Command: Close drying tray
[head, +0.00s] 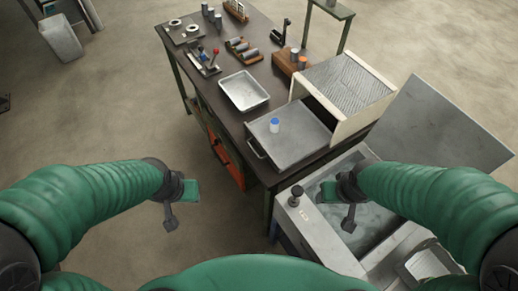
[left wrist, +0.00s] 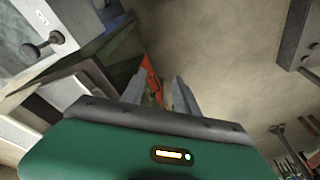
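The drying tray looks to be the flat grey tray (head: 290,138) standing out from a ribbed-top housing (head: 350,82) on the dark workbench. Its handle (head: 256,149) is at the front left edge. A small blue-capped container (head: 275,125) stands on the tray. My left gripper (head: 178,208) hangs over the floor, left of the bench and apart from the tray. In the left wrist view its two fingers (left wrist: 160,92) are spread with nothing held. My right gripper (head: 340,205) is over the open basin, in front of the tray; its finger gap is not clear.
An open basin (head: 368,225) with a raised grey lid (head: 440,125) stands at the front right. A shallow metal pan (head: 244,91) and several small tools and cylinders lie on the bench (head: 220,70). An orange panel (head: 226,160) shows below.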

